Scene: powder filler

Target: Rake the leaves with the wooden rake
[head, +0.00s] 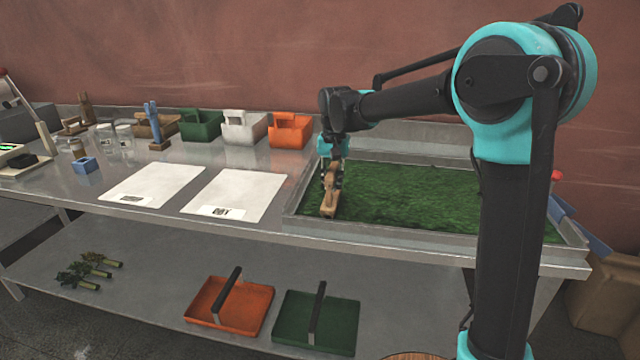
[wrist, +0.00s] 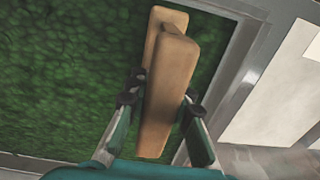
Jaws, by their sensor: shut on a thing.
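The wooden rake (head: 329,202) is a tan wooden piece at the left end of the leaf tray. My gripper (head: 332,174) is above it, with its fingers on either side. In the wrist view the rake (wrist: 167,85) stands between the two fingertips of my gripper (wrist: 160,105), which is shut on it. The green leaves (head: 430,195) cover the bed of a shallow metal-rimmed tray (head: 400,238); they also fill the left of the wrist view (wrist: 60,70). I cannot tell whether the rake touches the leaves.
Two white sheets (head: 236,193) lie left of the tray. Green (head: 200,124), white (head: 244,126) and orange (head: 290,131) containers stand along the back. Glass jars (head: 125,140) and a blue tool (head: 153,125) are farther left. Orange (head: 228,308) and green (head: 318,320) handled trays sit on the lower shelf.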

